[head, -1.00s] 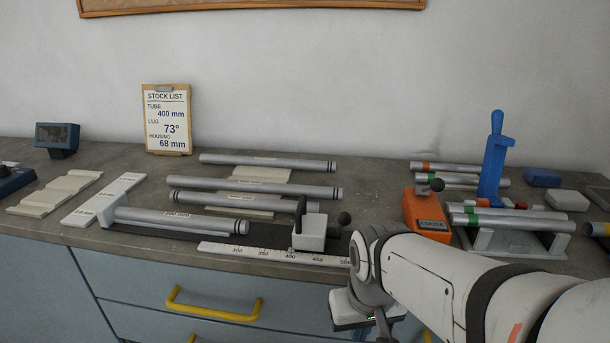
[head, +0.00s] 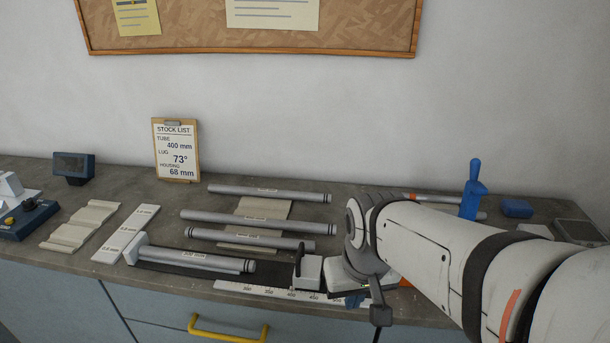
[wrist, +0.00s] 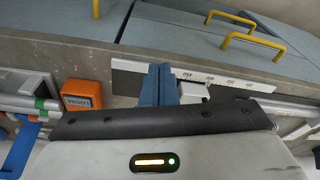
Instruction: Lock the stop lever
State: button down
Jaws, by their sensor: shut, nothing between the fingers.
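The stop block (head: 308,271), pale with a black upright plate (head: 297,258), sits on the dark rail above the white scale (head: 262,293). In the wrist view the blue fingers (wrist: 158,84) are together and empty, beside the pale block (wrist: 193,91). I cannot tell whether they touch anything.
A grey tube (head: 195,261) lies along the rail to the left. More tubes (head: 258,219) lie behind on a rack. A blue upright tool (head: 473,190) stands at the back right.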

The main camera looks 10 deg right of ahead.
jog(key=w+r+m+g+p, duration=0.15)
jog(key=w+r+p, duration=0.35)
jog(key=r, duration=0.5)
jog(key=w+d+f+m+g+y, duration=0.1)
jog(key=w+d+m+y, duration=0.15)
jog(key=w, duration=0.35)
jog(key=w+d+f+m+g+y, duration=0.1)
jog(key=w+d+m+g, duration=0.1)
jog(key=w+d, duration=0.35)
jog(key=shift+s+a+r+p+x, duration=0.15)
jog(key=shift+a+p+x, duration=0.4)
jog(key=shift+x, duration=1.6)
jog(key=shift+s+a+r+p+x, duration=0.15)
jog(key=shift+a+p+x, duration=0.4)
jog(key=shift+x, duration=1.55)
jog(key=shift+s+a+r+p+x, duration=0.1)
jog(key=shift+a+r+p+x, duration=0.4)
jog(key=shift+x, duration=1.65)
jog(key=shift+w+d+f+t, duration=0.15)
jog(key=shift+d+f+t, duration=0.1)
jog(key=shift+f, duration=0.15)
